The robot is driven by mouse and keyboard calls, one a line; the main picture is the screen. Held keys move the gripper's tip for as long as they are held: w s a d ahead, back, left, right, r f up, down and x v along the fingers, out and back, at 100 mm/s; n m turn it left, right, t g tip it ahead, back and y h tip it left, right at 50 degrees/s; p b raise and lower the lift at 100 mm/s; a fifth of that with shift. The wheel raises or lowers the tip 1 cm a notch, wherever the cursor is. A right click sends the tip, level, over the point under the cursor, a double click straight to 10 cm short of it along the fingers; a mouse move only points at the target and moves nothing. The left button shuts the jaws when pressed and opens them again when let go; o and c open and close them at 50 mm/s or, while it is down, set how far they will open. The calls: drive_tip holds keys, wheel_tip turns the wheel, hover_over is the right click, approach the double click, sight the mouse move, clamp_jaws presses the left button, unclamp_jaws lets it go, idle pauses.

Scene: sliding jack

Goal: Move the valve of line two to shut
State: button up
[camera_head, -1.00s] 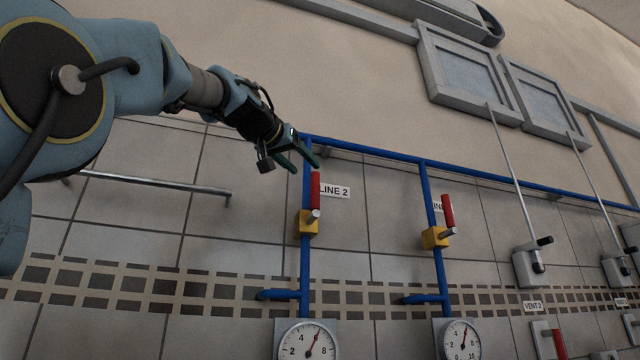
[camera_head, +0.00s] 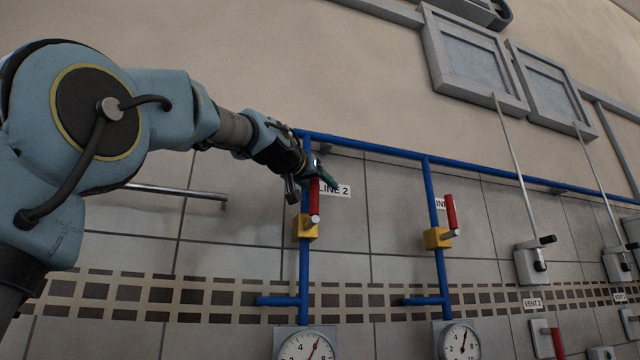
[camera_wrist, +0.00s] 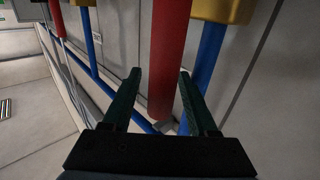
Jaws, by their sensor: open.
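The line two valve has a yellow body (camera_head: 305,228) on a vertical blue pipe (camera_head: 304,270). Its red handle (camera_head: 314,204) points up along the pipe, beside the LINE 2 label (camera_head: 338,190). My gripper (camera_head: 312,188) is at the upper end of this handle. In the wrist view, the red handle (camera_wrist: 168,60) reaches down between the two open green fingers of my gripper (camera_wrist: 155,95). The fingers stand on either side of its end and do not look closed on it. The yellow body (camera_wrist: 222,10) is at the top edge.
A second valve with a yellow body (camera_head: 437,237) and upright red handle (camera_head: 450,212) is to the right. Gauges (camera_head: 307,345) sit below. A horizontal blue pipe (camera_head: 380,149) runs above, and a metal rail (camera_head: 170,190) is at left. Vent cranks (camera_head: 530,262) are farther right.

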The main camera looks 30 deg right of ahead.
drive_tip(key=shift+c, duration=0.2)
clamp_jaws()
idle(1.1)
